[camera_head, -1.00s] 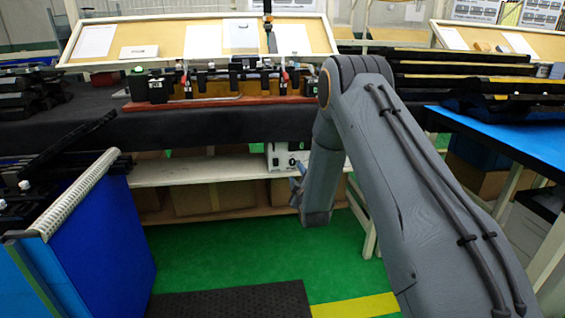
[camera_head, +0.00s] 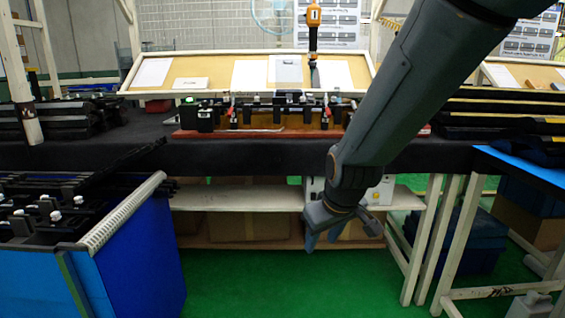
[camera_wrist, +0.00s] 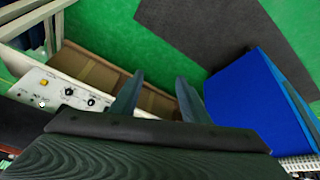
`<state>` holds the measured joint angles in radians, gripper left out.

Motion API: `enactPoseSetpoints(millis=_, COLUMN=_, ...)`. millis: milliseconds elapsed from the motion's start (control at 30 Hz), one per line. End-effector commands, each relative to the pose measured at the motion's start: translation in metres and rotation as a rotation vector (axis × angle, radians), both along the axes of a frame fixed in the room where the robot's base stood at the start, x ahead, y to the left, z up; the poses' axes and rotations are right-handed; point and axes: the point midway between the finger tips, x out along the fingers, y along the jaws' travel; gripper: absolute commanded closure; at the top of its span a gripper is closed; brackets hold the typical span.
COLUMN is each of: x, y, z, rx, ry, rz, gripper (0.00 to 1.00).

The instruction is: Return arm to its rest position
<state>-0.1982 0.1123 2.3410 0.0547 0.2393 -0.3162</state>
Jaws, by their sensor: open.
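My gripper (camera_head: 322,240) hangs at the end of my grey arm in the head view, in front of the shelf under the workbench. Its fingers point down. In the wrist view my gripper (camera_wrist: 157,88) shows two fingers spread apart with nothing between them. Behind the fingers are brown boxes on the shelf and green floor. No trim clip can be made out in or near the gripper.
The black-topped bench (camera_head: 260,152) carries a fixture (camera_head: 265,115) on a red base. A blue bin (camera_head: 140,255) stands at left, a blue-topped table (camera_head: 525,165) at right. A white control box (camera_head: 380,190) sits on the shelf. Green floor (camera_head: 260,285) is clear in front.

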Motion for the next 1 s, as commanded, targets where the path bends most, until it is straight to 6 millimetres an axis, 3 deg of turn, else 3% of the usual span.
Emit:
enactPoseSetpoints(millis=33, x=-0.027, y=0.001, z=0.007, rx=0.01, ry=0.048, rz=-0.02, gripper=0.58)
enactPoseSetpoints(millis=100, x=-0.061, y=0.001, z=0.011, rx=0.019, ry=0.123, rz=-0.055, gripper=0.58)
enactPoseSetpoints(millis=200, x=-0.102, y=-0.001, z=0.016, rx=0.023, ry=0.208, rz=-0.095, gripper=0.58)
enactPoseSetpoints(millis=600, x=-0.21, y=-0.01, z=0.028, rx=0.012, ry=0.426, rz=-0.206, gripper=0.58)
enactPoseSetpoints(millis=700, x=-0.226, y=-0.014, z=0.032, rx=0.006, ry=0.46, rz=-0.229, gripper=0.58)
enactPoseSetpoints(millis=1000, x=-0.221, y=-0.029, z=0.051, rx=0.006, ry=0.456, rz=-0.276, gripper=0.58)
